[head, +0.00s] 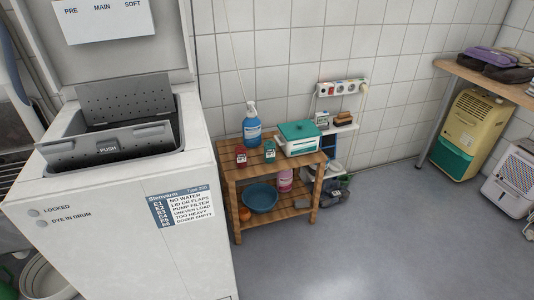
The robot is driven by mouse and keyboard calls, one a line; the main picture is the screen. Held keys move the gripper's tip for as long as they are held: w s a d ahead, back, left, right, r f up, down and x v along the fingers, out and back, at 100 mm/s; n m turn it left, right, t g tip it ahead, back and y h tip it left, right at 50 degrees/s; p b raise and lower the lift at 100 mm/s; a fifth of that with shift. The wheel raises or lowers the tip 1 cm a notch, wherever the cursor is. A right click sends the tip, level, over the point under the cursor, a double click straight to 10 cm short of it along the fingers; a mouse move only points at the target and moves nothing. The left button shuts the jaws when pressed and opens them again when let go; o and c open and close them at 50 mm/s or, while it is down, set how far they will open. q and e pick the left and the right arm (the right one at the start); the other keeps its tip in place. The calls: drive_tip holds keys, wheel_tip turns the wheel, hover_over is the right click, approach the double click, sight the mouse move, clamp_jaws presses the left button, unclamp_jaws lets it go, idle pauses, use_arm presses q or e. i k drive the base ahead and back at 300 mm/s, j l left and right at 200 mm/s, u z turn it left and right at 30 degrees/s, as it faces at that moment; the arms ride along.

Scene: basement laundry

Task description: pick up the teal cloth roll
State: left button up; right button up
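I cannot make out a clear teal cloth roll in the head view. A small teal-green item (269,150) with a pale label stands on the top of the wooden shelf (231,173); it is too small to tell what it is. To its right sits a white box with a teal lid (300,131). Neither of my grippers shows in the view.
A blue bottle (252,128) and a small red item (241,156) share the shelf top. A blue basin (260,198) and a pink bottle (285,180) are below. An open top-loading washer (110,225) stands left. Grey floor (390,240) is clear at right front.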

sight(269, 146)
drive_tip(key=i+l+u, duration=0.1)
drive_tip(key=l, duration=0.3)
drive_tip(key=i+l, duration=0.15)
drive_tip(key=l, duration=0.25)
drive_tip(key=i+l+u, duration=0.15)
drive_tip(key=l, duration=0.65)
drive_tip(key=i+u, duration=0.05)
drive_tip(key=i, duration=0.05)
